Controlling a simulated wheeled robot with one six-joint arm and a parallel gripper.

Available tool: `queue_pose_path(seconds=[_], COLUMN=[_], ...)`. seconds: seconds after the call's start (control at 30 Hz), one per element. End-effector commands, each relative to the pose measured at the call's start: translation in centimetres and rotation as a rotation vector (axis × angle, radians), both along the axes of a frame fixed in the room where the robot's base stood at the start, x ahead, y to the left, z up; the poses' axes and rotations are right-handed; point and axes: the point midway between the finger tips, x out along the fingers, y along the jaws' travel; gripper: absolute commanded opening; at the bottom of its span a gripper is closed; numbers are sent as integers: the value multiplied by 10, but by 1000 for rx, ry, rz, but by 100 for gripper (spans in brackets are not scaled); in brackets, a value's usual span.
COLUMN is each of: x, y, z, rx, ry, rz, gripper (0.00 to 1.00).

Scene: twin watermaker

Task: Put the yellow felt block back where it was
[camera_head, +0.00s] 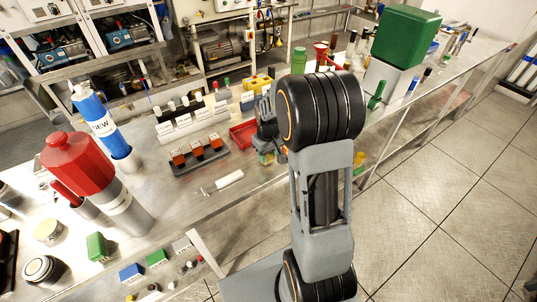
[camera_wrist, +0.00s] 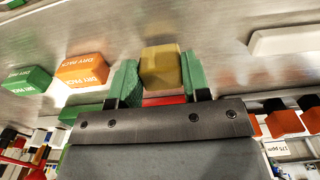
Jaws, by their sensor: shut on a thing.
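The yellow felt block (camera_wrist: 161,67) is between the two green fingers of my gripper (camera_wrist: 158,82) in the wrist view. The fingers are shut on its sides. Part of a red surface (camera_wrist: 165,99) shows just below the block. In the head view my arm hides most of the gripper, and I cannot make out the held block there. A red tray (camera_head: 243,134) lies on the bench beside my wrist in that view.
In the wrist view, an orange dry pack (camera_wrist: 82,70) and a green dry pack (camera_wrist: 27,80) lie left of the gripper. In the head view, a rack with orange-topped pieces (camera_head: 200,158) and a white bar (camera_head: 229,179) stand left of my arm.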

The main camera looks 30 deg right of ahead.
Motion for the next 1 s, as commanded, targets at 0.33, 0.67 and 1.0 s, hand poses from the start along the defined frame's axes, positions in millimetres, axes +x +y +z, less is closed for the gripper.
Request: queue_pose_path(seconds=[0.33,0.67,1.0], x=[0,0,0], y=[0,0,0], z=[-6,-8,-4], rx=[0,0,0], ry=[-1,-1,-1], rz=[0,0,0], gripper=[25,64,69])
